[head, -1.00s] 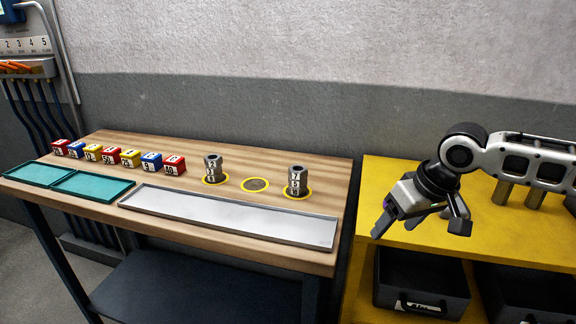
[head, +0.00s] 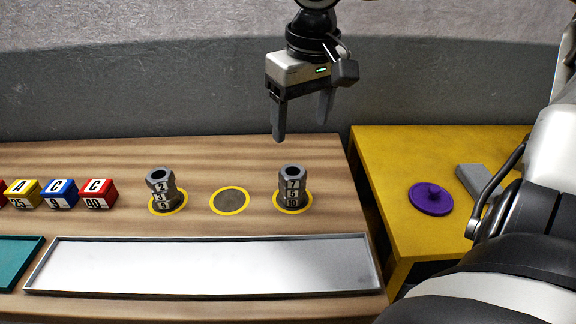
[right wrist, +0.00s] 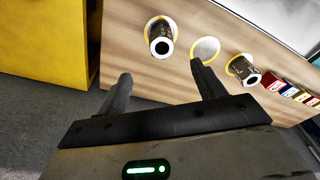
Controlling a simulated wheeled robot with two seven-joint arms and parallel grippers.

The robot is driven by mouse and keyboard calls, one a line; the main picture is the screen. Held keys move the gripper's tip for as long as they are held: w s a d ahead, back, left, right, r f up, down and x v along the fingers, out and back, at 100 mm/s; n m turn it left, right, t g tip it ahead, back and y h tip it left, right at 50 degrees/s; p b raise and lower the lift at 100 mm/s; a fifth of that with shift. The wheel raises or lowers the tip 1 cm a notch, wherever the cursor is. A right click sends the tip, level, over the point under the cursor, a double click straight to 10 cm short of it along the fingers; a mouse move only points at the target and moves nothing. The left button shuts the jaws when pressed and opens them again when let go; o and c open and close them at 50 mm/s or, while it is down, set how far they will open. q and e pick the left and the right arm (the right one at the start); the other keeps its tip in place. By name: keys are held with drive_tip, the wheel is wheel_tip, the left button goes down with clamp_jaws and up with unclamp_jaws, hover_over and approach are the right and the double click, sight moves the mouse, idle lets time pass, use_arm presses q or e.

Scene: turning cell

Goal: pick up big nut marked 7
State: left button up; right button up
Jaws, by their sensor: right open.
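The big nut marked 7 (head: 292,174) is the grey top nut of the right stack, above nuts marked 5 (head: 292,193) and 10 (head: 291,203). The stack stands upright inside a yellow ring on the wooden bench. My left gripper is out of view.
Another nut stack, with 2 on top (head: 160,179), stands to the left. An empty ringed spot (head: 230,201) lies between the stacks. A metal tray (head: 200,266) lies in front. Colored blocks (head: 59,194) stand left. A yellow table (head: 385,175) holds a purple lidlike disc (head: 431,199).

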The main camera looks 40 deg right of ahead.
sight(293, 171)
drive_tip(key=f, duration=0.3)
drive_tip(key=w+f, duration=0.1)
drive_tip(key=f, duration=0.6)
drive_tip(key=shift+w+f+b, duration=0.35)
drive_tip(key=shift+w+b, duration=0.05)
drive_tip(key=c, duration=1.2)
